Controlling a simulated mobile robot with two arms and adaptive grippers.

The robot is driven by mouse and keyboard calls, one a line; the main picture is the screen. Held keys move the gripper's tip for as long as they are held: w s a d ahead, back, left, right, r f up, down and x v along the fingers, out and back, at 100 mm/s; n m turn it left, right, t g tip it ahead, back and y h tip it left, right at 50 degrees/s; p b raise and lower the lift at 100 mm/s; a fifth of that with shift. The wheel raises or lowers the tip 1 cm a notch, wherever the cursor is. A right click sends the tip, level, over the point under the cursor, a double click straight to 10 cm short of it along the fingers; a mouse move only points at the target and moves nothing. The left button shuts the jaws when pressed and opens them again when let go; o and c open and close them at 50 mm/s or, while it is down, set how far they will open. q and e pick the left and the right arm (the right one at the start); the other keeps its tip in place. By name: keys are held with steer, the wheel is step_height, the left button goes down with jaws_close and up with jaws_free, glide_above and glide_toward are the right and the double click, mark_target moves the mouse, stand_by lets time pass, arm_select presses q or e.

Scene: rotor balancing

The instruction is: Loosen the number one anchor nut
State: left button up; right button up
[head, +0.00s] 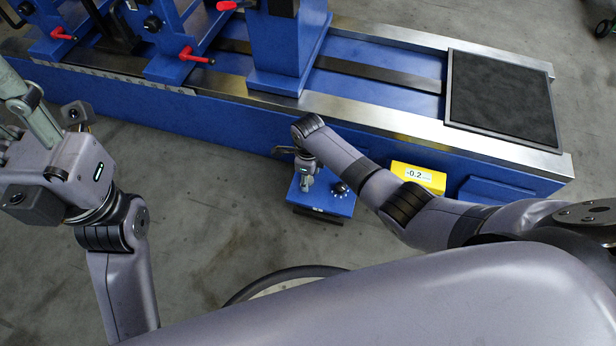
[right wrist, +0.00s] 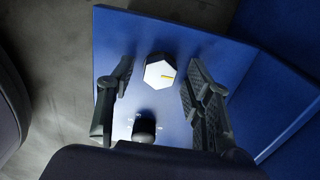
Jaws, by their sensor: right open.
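A bright hex nut (right wrist: 158,74) with a small yellow mark stands on a blue plate (right wrist: 225,68) in the right wrist view. My right gripper (right wrist: 161,68) is open, with one finger on each side of the nut and gaps visible between. In the head view the right gripper (head: 306,178) points down over the blue foot (head: 330,203) beside the machine base and mostly hides the nut there. No number is readable on the nut. My left gripper (head: 32,108) is at the left edge, away from the foot; its fingers are partly cut off.
A blue machine bed (head: 230,112) with metal rails runs across the back. A dark knob (head: 340,188) sits on the foot. A yellow display (head: 418,177) reading about 0.2 is on the bed's side. A black mat (head: 500,95) lies at right. Grey floor is clear at left.

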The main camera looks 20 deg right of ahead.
steer(key=shift+c, duration=0.4)
jaws_close()
